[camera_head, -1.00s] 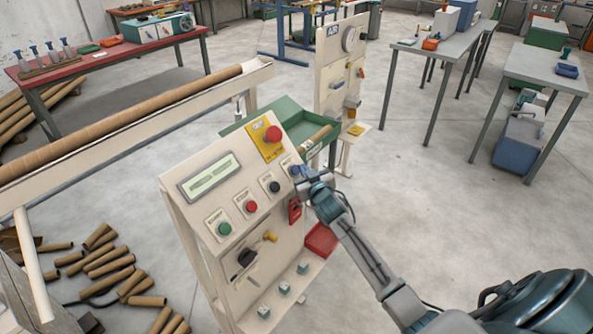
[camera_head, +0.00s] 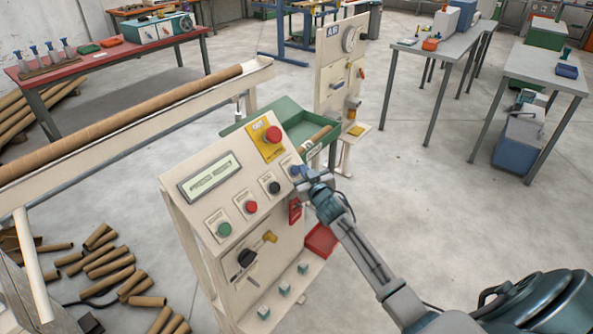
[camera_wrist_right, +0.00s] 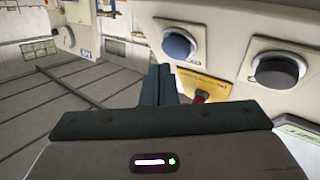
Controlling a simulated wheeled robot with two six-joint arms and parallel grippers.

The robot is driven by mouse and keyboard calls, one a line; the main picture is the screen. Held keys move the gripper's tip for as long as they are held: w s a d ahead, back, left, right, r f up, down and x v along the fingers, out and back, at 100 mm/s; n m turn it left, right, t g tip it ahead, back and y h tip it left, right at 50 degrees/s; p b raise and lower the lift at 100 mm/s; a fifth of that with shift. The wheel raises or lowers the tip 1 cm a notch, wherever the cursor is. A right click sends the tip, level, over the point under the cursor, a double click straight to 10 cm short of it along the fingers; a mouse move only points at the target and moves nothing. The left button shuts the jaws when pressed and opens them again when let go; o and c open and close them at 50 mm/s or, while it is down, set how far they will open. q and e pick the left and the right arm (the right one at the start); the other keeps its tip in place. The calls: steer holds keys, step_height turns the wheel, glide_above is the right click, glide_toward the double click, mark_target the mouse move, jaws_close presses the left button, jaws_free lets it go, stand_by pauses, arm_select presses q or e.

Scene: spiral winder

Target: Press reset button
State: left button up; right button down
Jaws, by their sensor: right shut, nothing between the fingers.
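The control panel (camera_head: 212,205) is a cream, tilted box with a row of green, red, black and blue buttons. The blue button (camera_head: 295,170) is at the upper right end of the row, beside my right gripper (camera_head: 301,181). In the right wrist view the blue button (camera_wrist_right: 178,45) is ahead of and slightly right of the shut, empty fingers (camera_wrist_right: 160,84). The black button (camera_wrist_right: 277,72) is further right. A gap appears between the fingertips and the blue button; the labels are too blurred to read. My left gripper is out of view.
A red emergency knob (camera_head: 273,134) on a yellow plate sits above the button row. A green tray (camera_head: 262,117) is behind the panel, and a red bin (camera_head: 321,240) is low at its right side. Open floor (camera_head: 430,190) lies to the right.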

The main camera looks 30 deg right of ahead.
steer(key=shift+f, duration=0.1)
stand_by(0.6)
steer(key=shift+w+a+f+b, duration=0.1)
steer(key=shift+w+f+b, duration=0.1)
steer(key=shift+w+b, duration=0.1)
steer(key=shift+w+a+f+b, duration=0.15)
steer(key=shift+w+f+b, duration=0.1)
steer(key=shift+w+b, duration=0.05)
stand_by(0.7)
steer(key=shift+s+r, duration=0.1)
steer(key=shift+s, duration=0.05)
steer(key=shift+s+d+r+p, duration=0.25)
steer(key=shift+s+r+p, duration=0.15)
steer(key=shift+s+p, duration=0.1)
stand_by(0.4)
steer(key=s+r, duration=0.1)
steer(key=s+d+r+p, duration=0.1)
steer(key=s+r+p, duration=0.1)
steer(key=shift+s+d+r, duration=0.1)
steer(key=shift+s+d, duration=0.15)
